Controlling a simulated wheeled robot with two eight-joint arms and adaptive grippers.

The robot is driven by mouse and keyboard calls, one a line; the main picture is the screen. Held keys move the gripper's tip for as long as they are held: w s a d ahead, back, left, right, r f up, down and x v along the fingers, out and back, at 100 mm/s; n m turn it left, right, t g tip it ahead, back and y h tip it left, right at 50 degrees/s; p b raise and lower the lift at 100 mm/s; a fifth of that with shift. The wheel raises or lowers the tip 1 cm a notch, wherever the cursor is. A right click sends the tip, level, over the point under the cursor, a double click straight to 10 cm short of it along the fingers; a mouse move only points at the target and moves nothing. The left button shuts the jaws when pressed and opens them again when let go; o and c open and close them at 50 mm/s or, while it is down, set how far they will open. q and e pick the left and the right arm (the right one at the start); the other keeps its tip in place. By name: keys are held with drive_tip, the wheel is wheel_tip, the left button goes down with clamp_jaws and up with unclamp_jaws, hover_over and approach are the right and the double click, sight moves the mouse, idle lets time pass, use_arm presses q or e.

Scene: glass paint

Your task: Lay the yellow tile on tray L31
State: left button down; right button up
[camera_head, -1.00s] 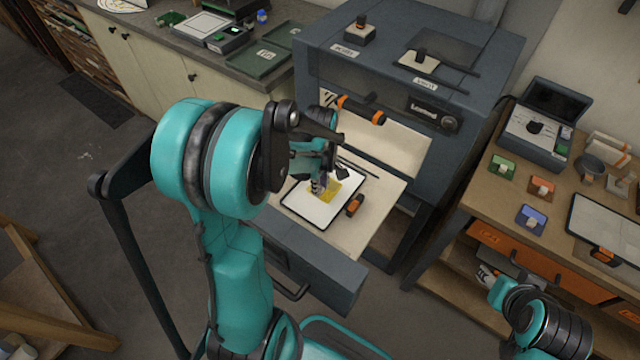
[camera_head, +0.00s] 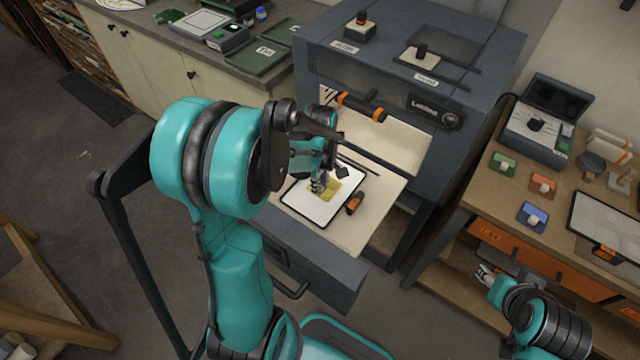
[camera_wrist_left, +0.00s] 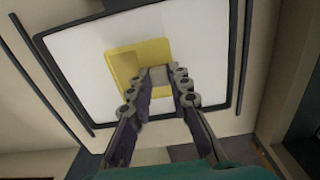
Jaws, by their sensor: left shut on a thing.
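The yellow tile (camera_head: 333,190) is over a white, black-rimmed panel (camera_head: 308,208) on the pulled-out shelf of the dark cabinet. It also shows in the left wrist view (camera_wrist_left: 124,66). I cannot tell whether the tile touches the panel. Two dark green trays with pale labels, one nearer (camera_head: 250,63) and one farther (camera_head: 287,37), lie on the back-left counter; I cannot read which is L31. My right gripper (camera_head: 484,274) is small at lower right; its opening is unclear.
The cabinet (camera_head: 400,75) stands behind the shelf. Green (camera_head: 503,164), orange (camera_head: 542,184) and blue (camera_head: 532,216) tiles lie on the right bench. The nearer green tray looks empty apart from its label.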

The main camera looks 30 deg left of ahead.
use_arm(q)
drive_tip(key=c, duration=1.3)
unclamp_jaws()
drive_tip(key=shift+c, duration=0.2)
drive_tip(key=shift+r+p, duration=2.7)
drive_tip(key=shift+r, duration=0.85)
